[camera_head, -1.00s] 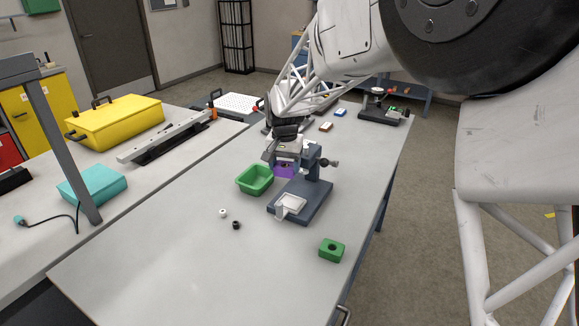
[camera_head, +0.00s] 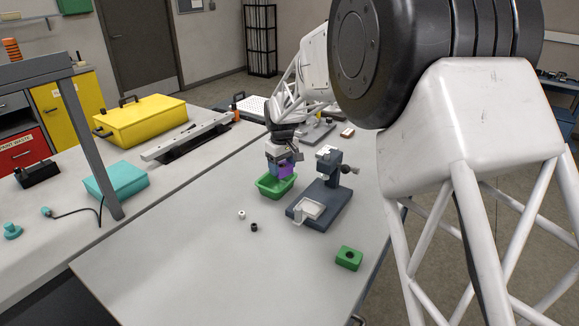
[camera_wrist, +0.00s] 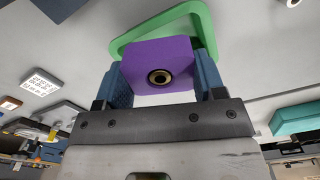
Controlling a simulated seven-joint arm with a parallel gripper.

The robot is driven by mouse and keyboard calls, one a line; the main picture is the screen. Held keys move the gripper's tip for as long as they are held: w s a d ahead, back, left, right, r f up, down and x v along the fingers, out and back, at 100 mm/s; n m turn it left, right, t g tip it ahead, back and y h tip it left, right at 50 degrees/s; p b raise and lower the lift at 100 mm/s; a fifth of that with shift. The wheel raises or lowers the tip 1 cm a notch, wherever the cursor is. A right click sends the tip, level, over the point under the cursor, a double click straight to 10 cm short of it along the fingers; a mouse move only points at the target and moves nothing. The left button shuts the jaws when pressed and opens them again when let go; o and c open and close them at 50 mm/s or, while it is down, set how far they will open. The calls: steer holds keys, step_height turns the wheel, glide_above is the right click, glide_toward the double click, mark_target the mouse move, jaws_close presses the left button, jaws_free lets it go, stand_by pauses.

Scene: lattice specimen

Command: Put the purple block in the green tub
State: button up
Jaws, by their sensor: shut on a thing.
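My gripper (camera_head: 279,163) is shut on the purple block (camera_head: 285,172), which hangs over the green tub (camera_head: 265,190) in the head view. In the wrist view the purple block (camera_wrist: 158,65) sits between the two blue-grey fingers of my gripper (camera_wrist: 160,80), with a round brass-rimmed hole facing the camera. The green tub's rim (camera_wrist: 207,30) shows behind the block. Part of the tub's inside is hidden by the block. I cannot tell whether the block's underside is below the rim.
A dark grey stand (camera_head: 323,204) with a white plate stands close to the tub's right. A green block with a hole (camera_head: 348,258) lies at the front right. Small white (camera_head: 241,215) and black (camera_head: 254,227) pieces lie in front of the tub. The front left table is clear.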

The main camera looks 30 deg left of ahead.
steer(key=shift+w+a+f+n, duration=0.2)
steer(key=shift+a+f+n, duration=0.2)
steer(key=shift+a+n, duration=0.4)
steer(key=shift+w+a+f+n, duration=0.15)
steer(key=shift+a+f+n, duration=0.2)
steer(key=shift+a+n, duration=0.4)
steer(key=shift+f, duration=0.1)
steer(key=shift+f, duration=0.75)
steer(key=o, duration=1.1)
steer(key=shift+c, duration=0.2)
steer(key=shift+o, duration=0.4)
steer(key=shift+r, duration=0.1)
steer(key=shift+r, duration=2.35)
